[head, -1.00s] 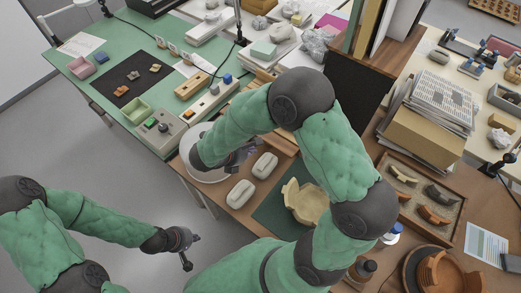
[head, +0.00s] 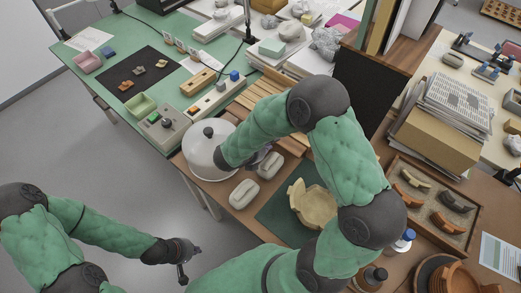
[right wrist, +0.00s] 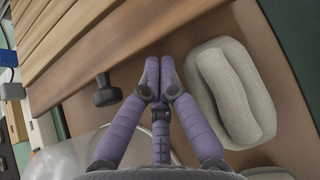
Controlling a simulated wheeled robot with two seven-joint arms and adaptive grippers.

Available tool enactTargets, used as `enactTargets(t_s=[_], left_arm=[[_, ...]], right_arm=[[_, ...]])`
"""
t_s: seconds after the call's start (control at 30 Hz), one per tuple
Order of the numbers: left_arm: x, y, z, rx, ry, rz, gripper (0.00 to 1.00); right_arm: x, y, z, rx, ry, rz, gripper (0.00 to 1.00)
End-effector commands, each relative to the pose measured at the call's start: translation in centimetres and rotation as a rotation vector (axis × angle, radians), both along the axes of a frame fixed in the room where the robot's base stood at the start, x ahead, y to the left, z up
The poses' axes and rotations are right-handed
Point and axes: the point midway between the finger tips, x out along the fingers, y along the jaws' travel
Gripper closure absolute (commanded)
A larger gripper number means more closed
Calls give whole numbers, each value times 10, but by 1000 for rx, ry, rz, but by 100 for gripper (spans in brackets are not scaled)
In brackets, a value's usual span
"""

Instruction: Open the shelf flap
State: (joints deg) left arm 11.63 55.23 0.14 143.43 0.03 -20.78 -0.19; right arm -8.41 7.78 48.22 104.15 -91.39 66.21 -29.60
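A slatted wooden panel (head: 262,98) with a dark grey knob (right wrist: 106,91) lies behind my right forearm; it may be the shelf flap, but I cannot tell for sure. The slats fill the upper left of the right wrist view (right wrist: 70,45). My right gripper (right wrist: 159,68) is shut, its purple fingers together with nothing visible between them, right of the knob and apart from it. In the head view it is mostly hidden by my arm. My left gripper (head: 190,262) hangs over the floor at lower left, too small to tell its opening.
A pale rounded block (right wrist: 232,92) lies close right of my right gripper; another (head: 243,193) is nearer the front. A white dome (head: 203,152) stands left of my right wrist. A green mat (head: 280,215) carries a partial bowl (head: 314,205). Floor at left is clear.

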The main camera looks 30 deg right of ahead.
Motion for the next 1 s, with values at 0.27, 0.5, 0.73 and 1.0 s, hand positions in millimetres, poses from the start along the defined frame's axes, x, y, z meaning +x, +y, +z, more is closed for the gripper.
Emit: enactTargets(t_s=[0.27,0.5,0.73,1.0], left_arm=[[0,0,-5,0,0,0,100],[0,0,-4,0,0,0,100],[0,0,11,0,0,0,100],[0,0,41,0,-1,0,100]], right_arm=[[4,-9,-8,-1,0,0,100],[4,-9,-8,0,0,0,100],[4,-10,1,48,20,-1,100],[4,-10,10,169,70,-3,100]])
